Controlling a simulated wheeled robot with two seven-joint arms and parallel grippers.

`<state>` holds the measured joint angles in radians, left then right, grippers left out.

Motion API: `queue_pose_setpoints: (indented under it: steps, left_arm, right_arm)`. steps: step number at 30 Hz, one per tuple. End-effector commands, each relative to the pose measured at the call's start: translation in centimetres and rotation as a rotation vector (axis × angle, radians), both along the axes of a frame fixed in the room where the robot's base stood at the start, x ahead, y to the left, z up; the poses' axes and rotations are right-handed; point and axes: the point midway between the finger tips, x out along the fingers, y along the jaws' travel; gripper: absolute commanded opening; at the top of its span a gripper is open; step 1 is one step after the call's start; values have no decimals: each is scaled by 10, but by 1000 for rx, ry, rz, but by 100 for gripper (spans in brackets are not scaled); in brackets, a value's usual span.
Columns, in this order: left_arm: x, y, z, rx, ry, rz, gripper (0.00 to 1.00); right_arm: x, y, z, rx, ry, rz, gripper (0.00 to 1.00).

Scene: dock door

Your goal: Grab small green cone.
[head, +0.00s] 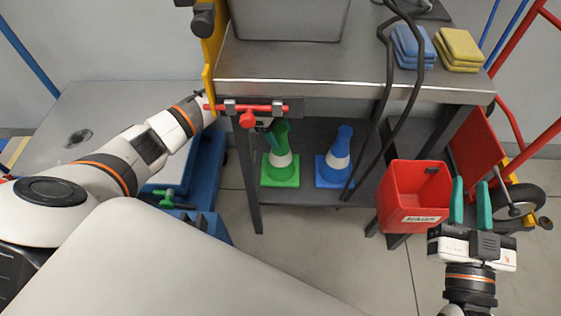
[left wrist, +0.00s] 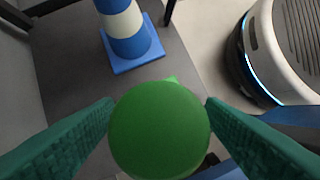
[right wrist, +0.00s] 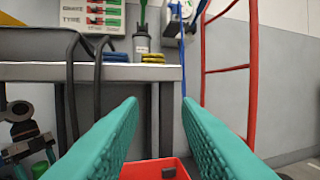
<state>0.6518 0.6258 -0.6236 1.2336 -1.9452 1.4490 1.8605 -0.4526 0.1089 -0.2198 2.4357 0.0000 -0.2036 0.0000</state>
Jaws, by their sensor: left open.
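The small green cone (head: 281,172) with a white band stands upright on the lower shelf under the workbench. In the left wrist view its round green top (left wrist: 160,130) fills the space between my fingers. My left gripper (head: 272,134) is at the cone's upper part, mostly hidden behind the red-handled bar. Its two teal fingers are apart, one on each side of the cone top; I cannot tell whether they touch it. My right gripper (head: 470,198) is open and empty, by the red bin; its spread fingers also show in the right wrist view (right wrist: 160,108).
A blue cone (head: 335,170) stands right of the green one. The bench top (head: 310,70) and red-handled bar (head: 250,108) are above them. Black hoses (head: 385,110) hang in front. A red bin (head: 405,200) is at the right. Floor in front is clear.

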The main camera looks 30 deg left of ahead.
Motion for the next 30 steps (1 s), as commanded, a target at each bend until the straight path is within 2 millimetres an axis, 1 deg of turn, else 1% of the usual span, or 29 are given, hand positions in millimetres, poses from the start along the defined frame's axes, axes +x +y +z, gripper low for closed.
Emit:
queue_pose_setpoints:
  steps: [1, 3, 7, 10, 16, 17, 28, 30]
  left_arm:
    - [0, -3, -8, -2, 1, 0, 64]
    - [0, -6, -14, -2, 0, -1, 64]
    - [1, -8, -20, -1, 0, -1, 64]
    - [1, -9, -22, 0, 0, -1, 64]
    - [1, -9, -21, 0, 0, -1, 64]
    - [1, -9, -21, 0, 0, -1, 61]
    - [1, -9, -21, -1, 0, -1, 0]
    - [1, -9, -21, -1, -3, -1, 0]
  right_arm:
    - [-1, 1, 5, 13, -48, 3, 30]
    - [-3, 2, 15, 29, -110, 6, 30]
    - [-7, 3, 27, 51, -186, 11, 30]
    - [-9, 3, 31, 57, -208, 12, 30]
    - [-9, 3, 32, 58, -211, 12, 30]
    - [-9, 3, 32, 58, -211, 12, 30]
    - [-9, 3, 31, 57, -209, 12, 30]
    - [-9, 3, 31, 57, -209, 12, 30]
